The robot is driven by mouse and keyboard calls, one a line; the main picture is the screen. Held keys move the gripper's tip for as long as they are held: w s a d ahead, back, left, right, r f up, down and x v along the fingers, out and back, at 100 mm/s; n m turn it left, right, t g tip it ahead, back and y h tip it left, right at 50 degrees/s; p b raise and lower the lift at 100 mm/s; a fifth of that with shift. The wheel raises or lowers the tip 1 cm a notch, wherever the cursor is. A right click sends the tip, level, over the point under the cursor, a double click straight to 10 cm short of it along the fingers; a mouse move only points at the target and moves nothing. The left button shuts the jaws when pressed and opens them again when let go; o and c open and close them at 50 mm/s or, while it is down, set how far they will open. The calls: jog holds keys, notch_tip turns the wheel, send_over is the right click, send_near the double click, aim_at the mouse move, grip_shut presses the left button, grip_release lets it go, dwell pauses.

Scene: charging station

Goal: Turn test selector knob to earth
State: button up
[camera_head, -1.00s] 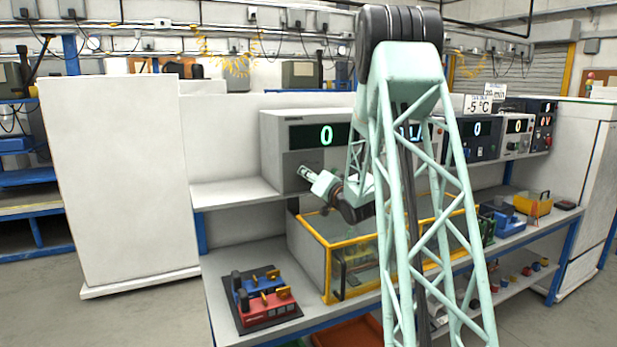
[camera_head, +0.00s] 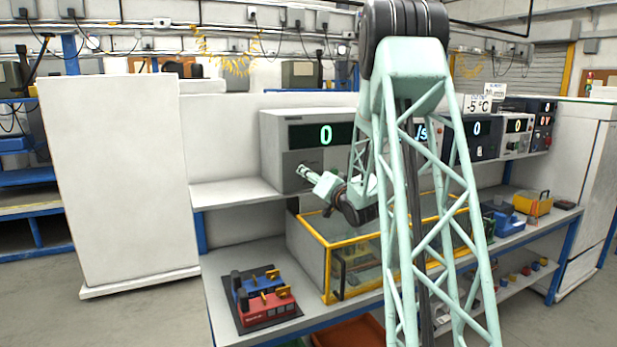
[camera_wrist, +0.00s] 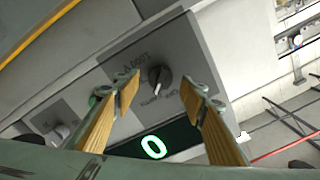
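The test selector knob (camera_wrist: 160,80) is a small dark round knob with a light pointer mark, on the grey front of a test unit (camera_head: 278,135). In the wrist view its pointer aims down and slightly left, towards small lettering that I cannot read for sure. In the wrist view my gripper (camera_wrist: 163,88) is open, with one wooden-looking finger on each side of the knob and gaps between. In the head view my gripper (camera_head: 306,172) is at the unit's front, and the knob cannot be made out.
The unit's green display (camera_head: 325,135) reads 0. A yellow-edged glass tank (camera_head: 340,245) stands below my arm. Red and blue devices (camera_head: 265,300) sit on the bench at left. More instruments (camera_head: 480,135) line the shelf at right. The shelf left of the unit is bare.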

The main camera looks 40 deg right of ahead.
jog(key=v, duration=1)
jog(key=shift+a, duration=0.2)
dwell(0.5)
jog(key=a+r+n+g, duration=0.2)
jog(key=a+r+g, duration=0.2)
jog(key=a, duration=0.9)
jog(key=s+a+r+n+g+y, duration=0.1)
jog(key=s+a+r+n+g, duration=0.15)
jog(key=s+a, duration=0.95)
jog(key=s+a+f+n+g+y, duration=0.1)
jog(key=s+a+n+g, duration=0.1)
jog(key=s+a, duration=0.6)
jog(key=s+a+f+n+g+y, duration=0.1)
jog(key=s+a+f+n+g, duration=0.1)
jog(key=s+a, duration=0.6)
jog(key=s+a+f+n+g+y, duration=0.1)
jog(key=s+a, duration=0.7)
jog(key=s, duration=1.1)
jog(key=shift+s+a+f+n+g+y, duration=0.35)
jog(key=shift+f+n+g, duration=0.15)
jog(key=shift+g, duration=0.45)
